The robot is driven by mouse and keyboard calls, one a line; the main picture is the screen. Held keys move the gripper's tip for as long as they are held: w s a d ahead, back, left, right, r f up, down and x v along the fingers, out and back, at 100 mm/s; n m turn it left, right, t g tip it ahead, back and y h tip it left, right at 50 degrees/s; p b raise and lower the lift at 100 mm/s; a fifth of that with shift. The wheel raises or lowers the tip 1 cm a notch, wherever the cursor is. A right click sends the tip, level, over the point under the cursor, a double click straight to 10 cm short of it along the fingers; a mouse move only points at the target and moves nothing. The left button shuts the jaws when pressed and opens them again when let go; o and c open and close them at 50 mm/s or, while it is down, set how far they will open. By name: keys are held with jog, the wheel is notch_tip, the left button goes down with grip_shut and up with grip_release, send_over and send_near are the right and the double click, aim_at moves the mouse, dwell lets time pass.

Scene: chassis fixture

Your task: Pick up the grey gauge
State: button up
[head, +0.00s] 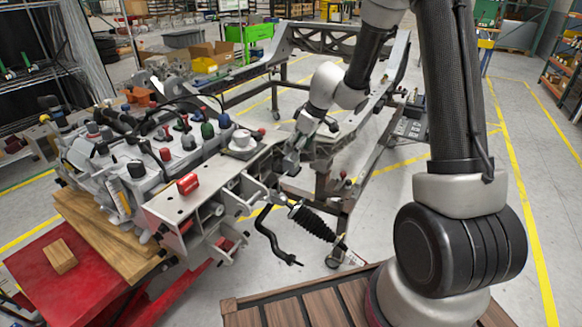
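A grey, round, gauge-like part (241,140) sits on the flat top of the metal chassis fixture (160,206), near its right end. It appears to be the grey gauge, but it is too small to read any dial. My gripper (291,164) hangs from my arm to the right of this part, pointing down by the fixture's right end. A gap shows between the gripper and the part. The fingers are small and blend with the grey metal behind them, so their opening and any contents are unclear.
A red block (187,184) and several coloured knobbed parts crowd the fixture top to the left. A black bent rod (268,237) and a ribbed boot (312,222) stick out at the front. A long metal frame (385,110) stands behind my arm. A red table (60,290) is at lower left.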

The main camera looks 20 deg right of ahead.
aim_at(287, 174)
jog(key=x, duration=0.6)
jog(key=shift+s, duration=0.15)
jog(key=c, duration=1.3)
